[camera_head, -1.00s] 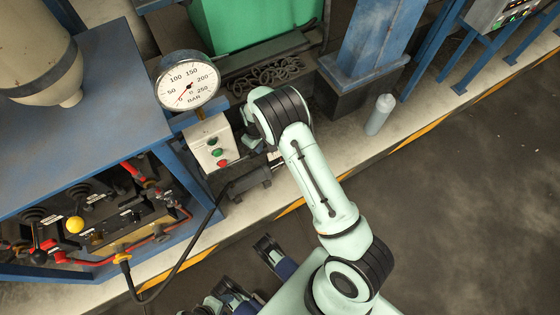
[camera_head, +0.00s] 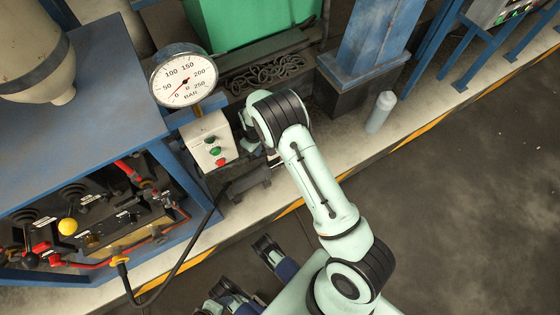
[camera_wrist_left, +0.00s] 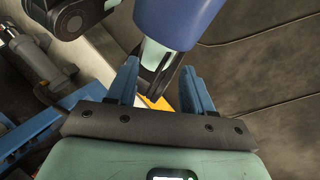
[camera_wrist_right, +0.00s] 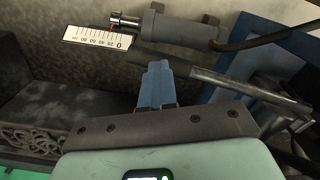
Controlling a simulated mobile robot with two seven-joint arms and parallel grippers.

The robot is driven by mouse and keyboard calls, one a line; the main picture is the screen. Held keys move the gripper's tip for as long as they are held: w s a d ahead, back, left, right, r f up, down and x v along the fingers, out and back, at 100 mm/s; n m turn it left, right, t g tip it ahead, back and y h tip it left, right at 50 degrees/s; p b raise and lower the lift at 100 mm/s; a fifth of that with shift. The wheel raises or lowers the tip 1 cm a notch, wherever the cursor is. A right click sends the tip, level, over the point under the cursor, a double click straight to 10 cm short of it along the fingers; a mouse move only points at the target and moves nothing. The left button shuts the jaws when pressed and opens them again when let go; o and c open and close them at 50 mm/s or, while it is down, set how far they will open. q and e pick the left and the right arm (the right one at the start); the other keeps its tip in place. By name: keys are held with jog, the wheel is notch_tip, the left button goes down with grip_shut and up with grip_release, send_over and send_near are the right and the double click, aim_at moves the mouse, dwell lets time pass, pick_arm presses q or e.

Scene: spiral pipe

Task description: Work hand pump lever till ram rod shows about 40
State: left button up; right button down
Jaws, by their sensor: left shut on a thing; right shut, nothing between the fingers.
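In the right wrist view the ram cylinder (camera_wrist_right: 180,28) lies at the top, its short rod (camera_wrist_right: 127,20) pointing left. A white scale (camera_wrist_right: 95,40) sits below the rod; the red mark looks near its low end, exact value unclear. A bar, seemingly the pump lever (camera_wrist_right: 250,92), has a dark left end and runs to the right. My right gripper (camera_wrist_right: 158,72) is shut and empty, its tips close to the dark end; contact cannot be told. My left gripper (camera_wrist_left: 160,90) has spaced fingers in the left wrist view; what it grips is not clear.
A pressure gauge (camera_head: 185,77) reads low, above a white button box (camera_head: 209,143). A valve panel with a yellow knob (camera_head: 68,227) is at the left. A black hose (camera_head: 180,262) hangs in front. A pale bottle (camera_head: 381,112) stands on the ledge; the right floor is clear.

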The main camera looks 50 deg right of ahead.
pick_arm(q)
jog(key=w+a+f+t+y, duration=0.1)
jog(key=w+a+f, duration=0.15)
jog(key=w, duration=0.25)
pick_arm(e)
jog(key=shift+a+f, duration=0.15)
jog(key=shift+f, duration=0.2)
notch_tip(320, 180, up, 5)
jog(key=p, duration=0.3)
pick_arm(q)
jog(key=s+d+r+g+h+p, duration=0.1)
jog(key=s+d+r+p, duration=0.1)
jog(key=r, duration=0.4)
jog(key=s+p, duration=0.1)
jog(key=s, duration=0.1)
jog(key=shift+s+d+p, duration=0.3)
jog(key=shift+d, duration=0.05)
pick_arm(e)
jog(key=r, duration=0.5)
jog(key=shift+d, duration=0.25)
jog(key=shift+s, duration=0.1)
